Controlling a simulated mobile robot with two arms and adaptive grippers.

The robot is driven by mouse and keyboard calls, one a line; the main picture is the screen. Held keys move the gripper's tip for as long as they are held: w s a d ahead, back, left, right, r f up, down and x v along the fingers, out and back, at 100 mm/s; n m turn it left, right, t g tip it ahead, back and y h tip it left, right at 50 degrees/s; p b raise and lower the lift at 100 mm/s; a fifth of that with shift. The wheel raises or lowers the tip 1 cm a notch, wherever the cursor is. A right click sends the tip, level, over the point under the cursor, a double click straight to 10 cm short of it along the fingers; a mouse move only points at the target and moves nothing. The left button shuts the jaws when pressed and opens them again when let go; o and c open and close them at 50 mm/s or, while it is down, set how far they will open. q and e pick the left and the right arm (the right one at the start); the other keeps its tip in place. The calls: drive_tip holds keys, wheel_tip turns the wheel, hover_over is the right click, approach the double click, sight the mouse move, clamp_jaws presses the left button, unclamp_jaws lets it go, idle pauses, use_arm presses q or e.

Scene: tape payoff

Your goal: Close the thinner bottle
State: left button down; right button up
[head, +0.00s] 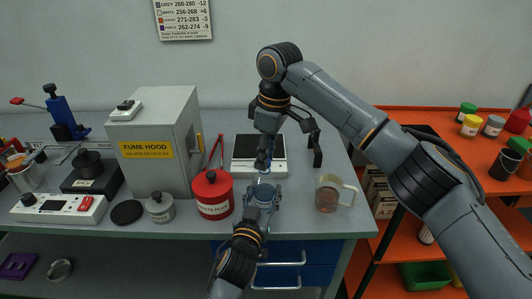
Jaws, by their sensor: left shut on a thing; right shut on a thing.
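My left gripper (263,188) is low in the middle, at the front edge of the grey bench. It is shut on a small bluish thing that looks like the thinner bottle, mostly hidden by the fingers. My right gripper (266,148) comes down from above, just over the left one. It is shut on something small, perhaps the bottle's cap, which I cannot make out. The two grippers are nearly in line, one above the other. Whether the cap touches the bottle neck is hidden.
A red waste can (214,197) stands close left of my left gripper. A white scale (246,168) is behind the grippers. A glass beaker with brown contents (327,197) stands to the right. The fume hood (150,155) is at left; an orange shelf (480,190) is at right.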

drive_tip(key=shift+f, duration=0.35)
